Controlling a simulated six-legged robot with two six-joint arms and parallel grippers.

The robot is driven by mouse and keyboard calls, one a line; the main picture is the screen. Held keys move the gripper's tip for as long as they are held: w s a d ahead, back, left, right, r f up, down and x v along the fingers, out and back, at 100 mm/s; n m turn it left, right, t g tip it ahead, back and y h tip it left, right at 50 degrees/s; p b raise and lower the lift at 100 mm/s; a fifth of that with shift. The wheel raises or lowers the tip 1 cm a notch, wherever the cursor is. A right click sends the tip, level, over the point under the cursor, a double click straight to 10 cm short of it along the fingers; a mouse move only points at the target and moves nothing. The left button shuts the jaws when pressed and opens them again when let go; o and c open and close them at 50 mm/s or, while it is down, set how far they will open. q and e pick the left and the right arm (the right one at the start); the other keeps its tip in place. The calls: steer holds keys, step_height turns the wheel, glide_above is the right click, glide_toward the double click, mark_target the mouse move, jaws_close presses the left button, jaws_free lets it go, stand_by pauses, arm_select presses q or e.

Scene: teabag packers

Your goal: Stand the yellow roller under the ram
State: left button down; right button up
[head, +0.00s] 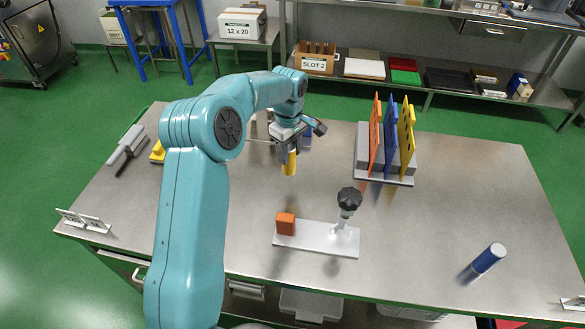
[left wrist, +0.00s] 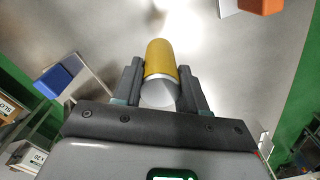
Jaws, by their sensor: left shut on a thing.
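The yellow roller (head: 290,163) hangs roughly upright from my left gripper (head: 288,147), over the back middle of the steel table. The left wrist view shows the yellow roller (left wrist: 160,62) with its pale end cap between the two dark fingers of my left gripper (left wrist: 160,88). Whether its lower end touches the table, I cannot tell. In front of it a white base plate (head: 310,238) carries an orange block (head: 285,223) and a post with a black knob (head: 349,199). I cannot identify the ram for certain. My right gripper is not in view.
A grey rack (head: 362,160) with orange, blue and yellow panels stands to the right. A blue roller with a white end (head: 488,259) stands at front right. A blue item (head: 307,141) is partly hidden behind my gripper. Table between the rack and blue roller is clear.

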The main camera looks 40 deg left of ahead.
mark_target(289, 169)
arm_select(q)
steer(key=shift+s+d+f, duration=0.1)
steer(key=shift+s+f, duration=0.05)
steer(key=shift+f, duration=0.35)
steer(key=shift+s+d+f, duration=0.1)
steer(key=shift+s+f, duration=0.05)
steer(key=shift+f, duration=0.3)
steer(key=f, duration=0.4)
steer(key=shift+w+a+f+p, duration=0.1)
steer(key=shift+w+f+p, duration=0.15)
steer(key=shift+f+p, duration=0.15)
steer(key=shift+s, duration=0.15)
steer(key=shift+f, duration=0.1)
steer(key=c, duration=0.9)
jaws_free()
steer(key=shift+f, duration=0.1)
steer(key=shift+o, duration=1.4)
